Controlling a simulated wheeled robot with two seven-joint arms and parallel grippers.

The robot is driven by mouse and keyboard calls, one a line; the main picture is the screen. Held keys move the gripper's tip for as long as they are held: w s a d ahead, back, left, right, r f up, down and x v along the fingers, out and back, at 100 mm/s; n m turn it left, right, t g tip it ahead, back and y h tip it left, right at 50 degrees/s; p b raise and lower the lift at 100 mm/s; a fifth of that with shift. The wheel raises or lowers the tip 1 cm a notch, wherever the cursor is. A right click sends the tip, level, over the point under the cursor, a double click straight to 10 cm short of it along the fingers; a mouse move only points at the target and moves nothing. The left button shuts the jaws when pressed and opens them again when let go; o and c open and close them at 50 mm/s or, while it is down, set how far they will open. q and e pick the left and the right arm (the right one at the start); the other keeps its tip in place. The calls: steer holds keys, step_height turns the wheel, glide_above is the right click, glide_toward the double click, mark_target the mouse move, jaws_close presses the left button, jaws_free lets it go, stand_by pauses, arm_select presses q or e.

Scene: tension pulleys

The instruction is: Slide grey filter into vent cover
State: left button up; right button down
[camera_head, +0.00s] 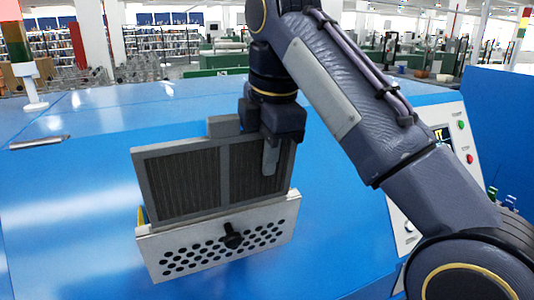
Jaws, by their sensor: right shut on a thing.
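The grey filter (182,184) is a flat framed panel with two dark pleated halves, standing upright and a little tilted. The vent cover (218,240) is a light metal box front with rows of round holes and a black knob, on the sloped blue surface. The filter's lower edge is hidden behind the vent cover's top edge; I cannot tell how deep it sits. My right gripper (270,155) is shut on the filter's upper right part, with one finger in front of the frame. My left gripper is not in view.
The blue machine top (70,200) is mostly bare around the cover. A metal handle (40,142) lies at the left, near a signal light post (30,85). A control panel (462,140) with green and red buttons is at the right, partly behind my right arm.

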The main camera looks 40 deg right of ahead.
mark_target(262, 200)
steer(key=shift+b+x, duration=0.75)
steer(key=shift+x, duration=0.9)
steer(key=shift+f, duration=0.15)
steer(key=shift+b+x, duration=0.75)
steer(key=shift+x, duration=0.9)
steer(key=shift+f, duration=0.15)
stand_by(0.5)
steer(key=shift+w+f, duration=0.1)
steer(key=shift+f, duration=0.15)
steer(key=shift+r+p, duration=0.4)
stand_by(0.6)
steer(key=shift+f, duration=0.25)
